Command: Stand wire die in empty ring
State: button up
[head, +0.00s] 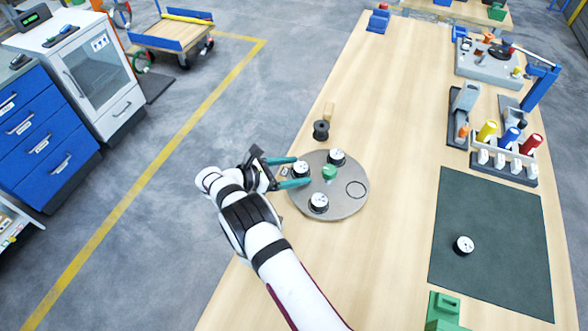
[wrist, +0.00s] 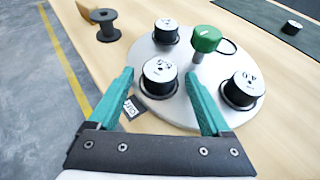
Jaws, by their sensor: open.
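A round grey plate (head: 335,212) on the bench carries three black dies with white, marked tops: a left one (head: 301,170), a back one (head: 337,157) and a front one (head: 318,203). An empty dark ring (head: 356,189) lies on the plate's right; the wrist view shows it (wrist: 233,47) partly behind the green knob (wrist: 206,38). Another die (head: 464,245) stands alone on the dark mat. My gripper (head: 300,172) is open at the left die, which shows between its teal fingertips in the wrist view (wrist: 160,78). I cannot tell if they touch it.
A black spool (head: 321,130) and a wooden block (head: 328,110) stand behind the plate. Bare bench lies between plate and mat.

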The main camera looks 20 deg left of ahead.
jog(key=shift+r, duration=0.15)
jog(key=v, duration=1.2)
jog(key=d+r+m+g+y, duration=0.1)
jog(key=d+r+m+g, duration=0.2)
jog(key=d+r+m, duration=0.35)
jog(key=d+r+m+g, duration=0.3)
jog(key=d, duration=0.7)
jog(key=d+r+m+g+y, duration=0.1)
jog(key=d+r+m+g, duration=0.2)
jog(key=d+r+m, duration=0.35)
jog(key=s+d+r+m+g+y, duration=0.2)
jog(key=s+d+m+g+y, duration=0.15)
jog(key=s+d+m, duration=0.7)
jog(key=s+f+m+t+y, duration=0.2)
jog(key=s+m+y, duration=0.3)
jog(key=s, duration=0.8)
jog(key=shift+s+f+m, duration=0.25)
jog(key=shift+s+m, duration=0.1)
jog(key=shift+m, duration=0.6)
